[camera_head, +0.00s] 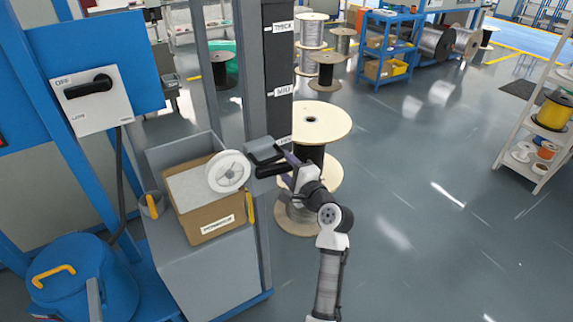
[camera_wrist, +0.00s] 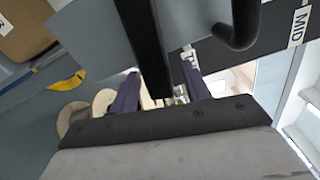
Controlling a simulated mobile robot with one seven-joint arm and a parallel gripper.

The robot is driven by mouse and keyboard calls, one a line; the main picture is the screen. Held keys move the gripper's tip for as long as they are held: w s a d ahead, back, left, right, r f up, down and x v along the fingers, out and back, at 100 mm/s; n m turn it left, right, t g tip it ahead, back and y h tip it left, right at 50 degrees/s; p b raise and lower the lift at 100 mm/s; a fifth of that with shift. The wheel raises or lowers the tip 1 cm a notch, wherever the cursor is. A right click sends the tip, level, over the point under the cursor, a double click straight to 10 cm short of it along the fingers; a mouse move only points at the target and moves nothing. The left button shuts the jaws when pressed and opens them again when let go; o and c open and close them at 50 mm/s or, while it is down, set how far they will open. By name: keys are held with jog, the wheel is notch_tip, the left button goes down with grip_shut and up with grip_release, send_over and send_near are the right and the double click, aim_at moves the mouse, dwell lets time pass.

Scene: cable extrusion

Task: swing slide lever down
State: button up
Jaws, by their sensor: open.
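The dark upright slide post (camera_head: 281,62) carries white labels, and the "MID" label (camera_wrist: 299,27) shows close up in the wrist view. A black lever bar (camera_head: 268,171) sticks out from the post at about the lowest label's height, below a grey block (camera_head: 263,149). My gripper (camera_head: 286,165) is at the bar's outer end. In the wrist view, my open gripper (camera_wrist: 160,83) has one finger on each side of the black bar (camera_wrist: 150,45). A gap shows beside the bar; I cannot tell whether a finger touches it. A curved black handle (camera_wrist: 239,25) is to the right.
A cardboard box (camera_head: 208,208) and white spool (camera_head: 228,171) sit on the grey cabinet (camera_head: 210,270) left of my gripper. Large cable reels (camera_head: 322,122) stand behind my arm. A switch box (camera_head: 92,98) is at the left.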

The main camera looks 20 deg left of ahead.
jog(key=shift+a, duration=0.1)
grip_shut()
dwell(0.3)
jog(key=shift+p, duration=0.3)
jog(key=shift+f+m+p, duration=0.2)
jog(key=shift+m+p, duration=0.15)
jog(key=shift+m, duration=0.15)
jog(key=shift+f+m, duration=0.25)
jog(key=shift+m, duration=0.05)
grip_release()
jog(key=shift+s, duration=0.1)
